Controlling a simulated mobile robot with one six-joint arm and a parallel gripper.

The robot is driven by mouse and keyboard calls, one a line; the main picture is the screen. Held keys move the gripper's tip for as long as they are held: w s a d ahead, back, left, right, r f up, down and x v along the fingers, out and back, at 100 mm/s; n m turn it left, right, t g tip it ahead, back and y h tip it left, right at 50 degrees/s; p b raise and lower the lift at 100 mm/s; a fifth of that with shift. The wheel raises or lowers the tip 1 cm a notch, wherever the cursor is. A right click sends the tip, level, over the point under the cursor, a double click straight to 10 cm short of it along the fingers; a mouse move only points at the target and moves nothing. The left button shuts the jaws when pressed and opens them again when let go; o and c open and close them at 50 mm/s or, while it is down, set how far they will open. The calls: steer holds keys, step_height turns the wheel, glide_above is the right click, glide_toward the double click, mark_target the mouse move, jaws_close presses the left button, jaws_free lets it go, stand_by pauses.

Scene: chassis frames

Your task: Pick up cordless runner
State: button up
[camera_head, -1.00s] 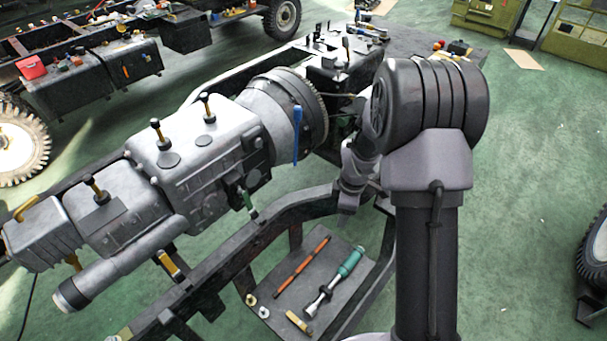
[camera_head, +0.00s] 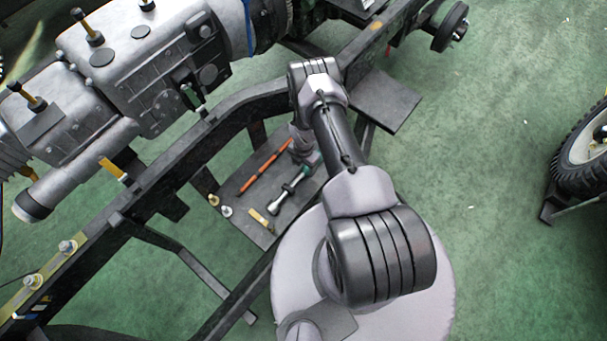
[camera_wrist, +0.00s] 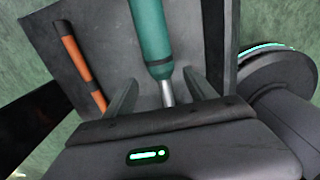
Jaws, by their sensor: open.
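The cordless runner, taken to be the teal-handled tool with a silver shaft (camera_head: 285,198), lies on a dark tray (camera_head: 233,187) low beside the chassis frame. My arm reaches over the tray, and my gripper (camera_head: 308,158) is above the handle end, hiding part of it. In the wrist view, the teal handle (camera_wrist: 151,38) and a short piece of its shaft show ahead of and between the two fingers of my gripper (camera_wrist: 160,92). The fingers are apart, with a gap on each side of the tool. My gripper's body hides the rest of the shaft.
An orange rod (camera_head: 265,167) lies beside the tool, left of my fingers in the wrist view (camera_wrist: 80,66). A small brass piece (camera_head: 260,219) and nuts (camera_head: 226,211) lie on the tray. The chassis rail (camera_head: 160,172) runs close along the left. Open green floor lies right.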

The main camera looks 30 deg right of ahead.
mark_target(304, 172)
steer(key=f, duration=0.1)
steer(key=f+b, duration=0.1)
steer(key=f, duration=0.1)
steer(key=f+b, duration=0.1)
steer(key=f, duration=0.1)
steer(key=shift+s+a, duration=0.15)
steer(key=shift+s, duration=0.1)
steer(key=shift+r, duration=0.15)
jaws_close()
